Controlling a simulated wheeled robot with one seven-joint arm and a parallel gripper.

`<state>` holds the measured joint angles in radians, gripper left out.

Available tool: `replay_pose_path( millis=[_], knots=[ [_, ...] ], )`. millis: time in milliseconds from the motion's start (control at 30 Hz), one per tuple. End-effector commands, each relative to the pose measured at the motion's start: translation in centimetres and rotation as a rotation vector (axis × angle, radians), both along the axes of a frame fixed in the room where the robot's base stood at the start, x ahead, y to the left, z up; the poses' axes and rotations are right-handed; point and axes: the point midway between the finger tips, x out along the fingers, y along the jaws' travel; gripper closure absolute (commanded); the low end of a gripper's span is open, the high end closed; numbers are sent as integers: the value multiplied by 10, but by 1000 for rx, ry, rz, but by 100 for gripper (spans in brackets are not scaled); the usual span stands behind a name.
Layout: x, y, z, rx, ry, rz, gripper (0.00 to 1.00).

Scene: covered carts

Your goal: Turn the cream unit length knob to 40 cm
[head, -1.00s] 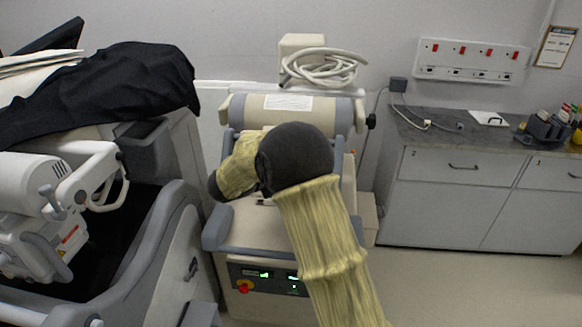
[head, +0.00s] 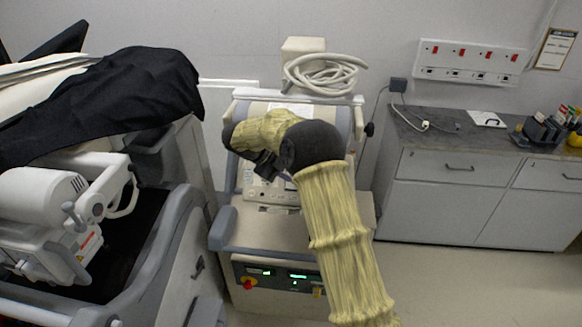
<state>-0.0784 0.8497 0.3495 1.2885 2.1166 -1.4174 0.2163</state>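The cream unit (head: 262,232) stands in the middle of the head view, with a sloped control panel (head: 262,190) below its wide rounded top. My arm, in a yellowish sleeve with dark joints, reaches up from the bottom right and bends left over the unit. My gripper (head: 264,166) is a small dark shape in front of the panel, partly hidden by my arm. I cannot tell whether its fingers are open or touch anything. I cannot make out the length knob or its scale; my arm covers part of the panel.
A coiled pale hose (head: 325,76) lies on top of the unit. A grey-white machine (head: 50,205) under a black cover (head: 110,100) stands close on the left. A grey counter (head: 450,140) with drawers is at the right, with clear floor before it.

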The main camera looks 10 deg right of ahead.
Motion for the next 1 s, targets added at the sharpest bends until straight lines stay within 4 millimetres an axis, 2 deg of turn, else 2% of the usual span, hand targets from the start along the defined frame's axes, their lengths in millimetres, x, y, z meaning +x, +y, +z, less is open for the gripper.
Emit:
replay_pose_path(
  millis=[400, 1000],
  knots=[
    [1, -7, 1, 191, -57, -198, 93],
    [0, -7, -2, 229, -66, -239, 93]
  ],
)
